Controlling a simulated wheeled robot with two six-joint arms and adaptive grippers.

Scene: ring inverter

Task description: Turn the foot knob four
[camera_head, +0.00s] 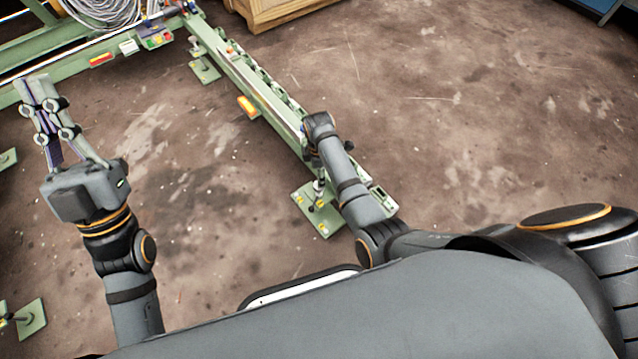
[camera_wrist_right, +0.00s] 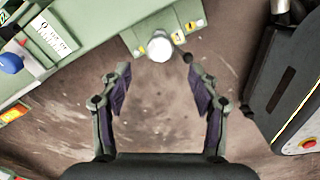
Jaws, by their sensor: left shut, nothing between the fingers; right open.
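A green foot plate (camera_head: 327,226) with yellow marks stands on the floor at the near end of the green frame, with an upright spindle on it. In the right wrist view a round pale knob top (camera_wrist_right: 159,48) shows in front of a green plate (camera_wrist_right: 190,26) with yellow labels. My right gripper (camera_wrist_right: 159,82) is open, its fingers apart on either side below the knob in the picture and not visibly touching it. In the head view my right arm hides its fingers. Which foot is number four cannot be read.
The green frame rail (camera_head: 262,98) runs away to the upper left, with an orange block (camera_head: 248,107) on its side. Another foot plate (camera_head: 205,70) stands farther along. A wooden crate (camera_head: 285,12) is at the back. The floor on the right is clear.

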